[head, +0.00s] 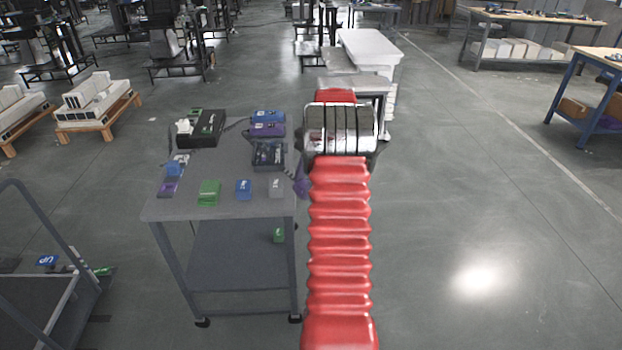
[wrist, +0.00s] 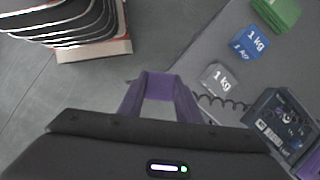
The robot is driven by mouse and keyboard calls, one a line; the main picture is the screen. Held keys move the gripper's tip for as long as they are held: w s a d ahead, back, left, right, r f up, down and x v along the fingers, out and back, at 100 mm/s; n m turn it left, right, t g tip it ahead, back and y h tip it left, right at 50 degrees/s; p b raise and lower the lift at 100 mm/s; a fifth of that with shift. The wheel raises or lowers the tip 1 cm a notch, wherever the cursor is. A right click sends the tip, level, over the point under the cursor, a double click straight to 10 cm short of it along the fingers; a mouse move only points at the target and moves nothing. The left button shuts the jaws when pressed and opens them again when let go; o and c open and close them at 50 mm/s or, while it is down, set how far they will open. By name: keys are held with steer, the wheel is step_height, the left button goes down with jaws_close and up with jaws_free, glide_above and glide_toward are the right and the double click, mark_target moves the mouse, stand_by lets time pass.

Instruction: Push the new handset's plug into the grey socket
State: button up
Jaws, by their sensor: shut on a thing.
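My gripper (wrist: 158,85) has purple fingers and shows at the top of its dark body in the wrist view. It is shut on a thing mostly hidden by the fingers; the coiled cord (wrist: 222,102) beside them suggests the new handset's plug. The cord runs from near the right finger towards a dark box (wrist: 282,125) with a printed label and small fittings. This box also shows on the cart in the head view (head: 268,155). My gripper is left of it in the wrist view, apart from it. I cannot make out the grey socket or the handset.
A grey cart (head: 235,205) carries a green block (head: 209,192), a blue 1 kg block (head: 244,189), a grey 1 kg block (head: 276,187) and a black case (head: 203,129). Blue and purple packs (head: 267,123) lie at its back.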

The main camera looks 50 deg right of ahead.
steer(key=w+a+f+n+g, duration=0.1)
steer(key=w+a+f+n, duration=0.2)
steer(key=a, duration=0.4)
steer(key=w+a+f+n+g+h, duration=0.1)
steer(key=w+a+f+n+g, duration=0.15)
steer(key=a+n, duration=0.3)
steer(key=w+a+f+n+g, duration=0.1)
steer(key=w+a+f+n, duration=0.1)
steer(key=a+f+n, duration=0.35)
steer(key=a+f+n+h, duration=0.1)
steer(key=a+f+n, duration=0.1)
steer(key=a, duration=1.2)
steer(key=a+f+n+g+h, duration=0.1)
steer(key=a+n, duration=0.4)
steer(key=a, duration=0.9)
steer(key=shift+w+a+f+h, duration=0.4)
steer(key=shift+w+f+h, duration=0.05)
steer(key=shift+f+h, duration=0.05)
